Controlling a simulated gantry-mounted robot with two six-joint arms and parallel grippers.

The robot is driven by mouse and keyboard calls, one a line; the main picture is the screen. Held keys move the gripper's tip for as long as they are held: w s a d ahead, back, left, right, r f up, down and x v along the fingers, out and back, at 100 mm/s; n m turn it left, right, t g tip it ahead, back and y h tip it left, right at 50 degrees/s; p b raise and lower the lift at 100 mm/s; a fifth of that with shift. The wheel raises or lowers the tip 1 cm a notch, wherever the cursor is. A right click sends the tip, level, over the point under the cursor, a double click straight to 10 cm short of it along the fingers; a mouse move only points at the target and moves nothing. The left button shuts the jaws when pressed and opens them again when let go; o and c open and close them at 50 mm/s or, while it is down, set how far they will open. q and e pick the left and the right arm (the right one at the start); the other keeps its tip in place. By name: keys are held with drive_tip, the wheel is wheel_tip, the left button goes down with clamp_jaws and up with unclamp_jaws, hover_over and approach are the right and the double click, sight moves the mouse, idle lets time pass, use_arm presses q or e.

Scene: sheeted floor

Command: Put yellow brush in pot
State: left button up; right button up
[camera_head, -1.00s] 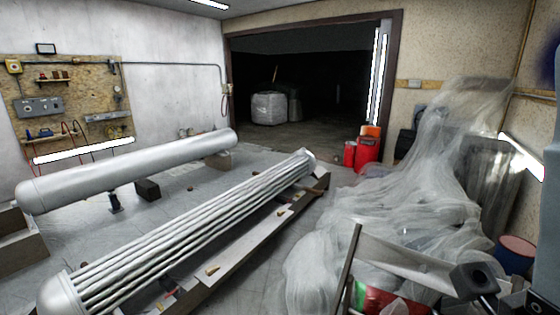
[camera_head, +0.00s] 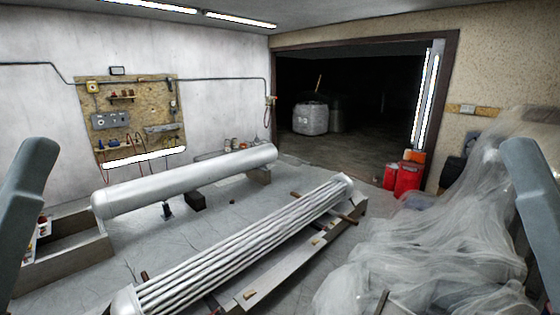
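I cannot make out a yellow brush for certain. A small yellowish item (camera_head: 249,294) lies on the plank beside the tube bundle, and another small one (camera_head: 316,242) lies farther up it; both are too small to identify. No pot can be clearly identified. Several small containers (camera_head: 232,145) stand by the back wall behind the grey cylinder, too small to tell apart. Grey links of my arms show at the left and right edges. Neither gripper is in view.
A long grey cylinder (camera_head: 185,182) and a tube bundle (camera_head: 245,245) lie across the floor on supports. Crumpled plastic sheeting (camera_head: 420,260) covers the right side. Red canisters (camera_head: 408,178) stand by the dark doorway. A wooden box (camera_head: 65,265) sits at left.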

use_arm(q)
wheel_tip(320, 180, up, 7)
drive_tip(key=p, duration=0.3)
drive_tip(key=shift+p, duration=0.4)
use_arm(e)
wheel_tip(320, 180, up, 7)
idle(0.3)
